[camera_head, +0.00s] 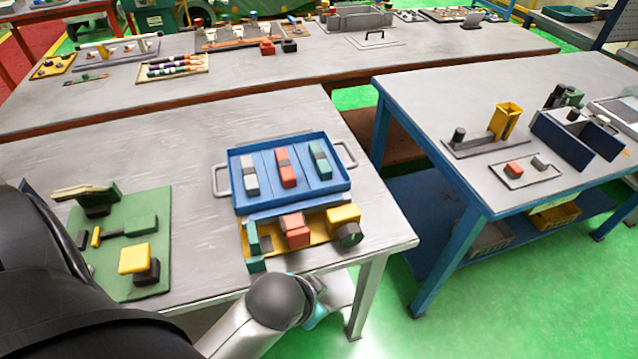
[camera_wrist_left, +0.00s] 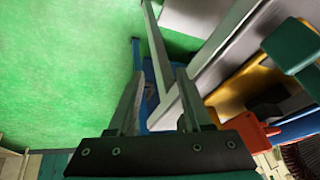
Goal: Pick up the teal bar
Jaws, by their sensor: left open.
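The teal bar (camera_head: 320,160) with a dark band lies in the right compartment of the blue tray (camera_head: 236,206) on the near table. A red bar (camera_head: 286,168) lies in the middle compartment and a grey bar (camera_head: 250,176) in the left one. My left gripper (camera_wrist_left: 160,92) shows in the left wrist view with its fingers apart and nothing between them. It is at the near table's front edge, over the floor and away from the tray. In the head view my left arm mostly hides it. My right gripper is in neither view.
A yellow-based fixture (camera_head: 270,249) with red, teal and yellow blocks stands between the tray and the table's front edge. A green board (camera_head: 155,215) with parts lies at left. Bare tabletop (camera_head: 200,150) lies left of the tray.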

